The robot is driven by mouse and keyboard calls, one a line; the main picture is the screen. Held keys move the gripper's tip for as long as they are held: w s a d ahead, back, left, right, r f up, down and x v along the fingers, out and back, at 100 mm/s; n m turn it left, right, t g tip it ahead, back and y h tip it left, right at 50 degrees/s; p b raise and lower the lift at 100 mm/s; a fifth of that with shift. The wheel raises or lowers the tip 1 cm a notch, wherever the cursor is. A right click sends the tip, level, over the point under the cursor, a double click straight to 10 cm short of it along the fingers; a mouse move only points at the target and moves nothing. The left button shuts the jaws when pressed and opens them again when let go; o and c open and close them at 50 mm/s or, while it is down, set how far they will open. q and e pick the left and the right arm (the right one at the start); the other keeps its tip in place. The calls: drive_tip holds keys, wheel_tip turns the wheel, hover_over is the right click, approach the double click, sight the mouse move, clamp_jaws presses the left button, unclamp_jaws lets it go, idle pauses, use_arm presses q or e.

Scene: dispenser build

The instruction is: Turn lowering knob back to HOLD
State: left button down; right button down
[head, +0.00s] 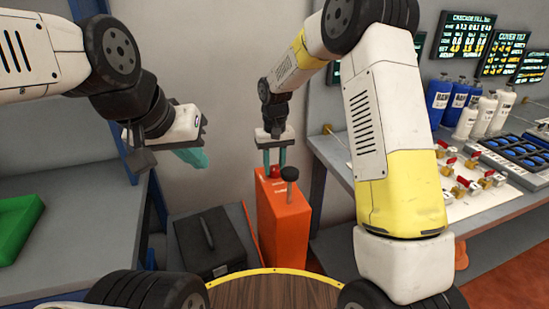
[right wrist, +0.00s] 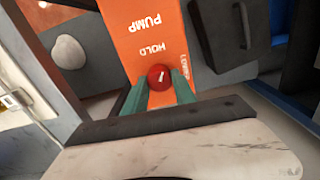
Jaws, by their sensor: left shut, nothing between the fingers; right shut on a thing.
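The orange pump unit (head: 283,225) stands upright in the middle of the head view. Its red lowering knob (head: 275,171) is on top; in the right wrist view the knob (right wrist: 159,77) has a white mark that leans up and slightly right, between the printed HOLD (right wrist: 153,49) and LOWER (right wrist: 183,66). My right gripper (head: 275,158) points down over the knob, with its teal fingers on either side, shut on it. My left gripper (head: 192,157) is shut and empty, in the air left of the unit.
A black-knobbed lever (head: 289,174) rises beside the red knob. A black case (head: 210,245) stands left of the unit. The right bench holds bottles (head: 466,122) and red-handled valves (head: 460,182). A green tray (head: 17,226) lies on the left bench.

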sight(274, 167)
drive_tip(key=n, duration=0.5)
drive_tip(key=shift+n, duration=0.3)
drive_tip(key=shift+a, duration=0.1)
idle(0.4)
drive_tip(key=c, duration=1)
unclamp_jaws()
wheel_tip(274, 167, up, 7)
drive_tip(key=shift+r, duration=0.4)
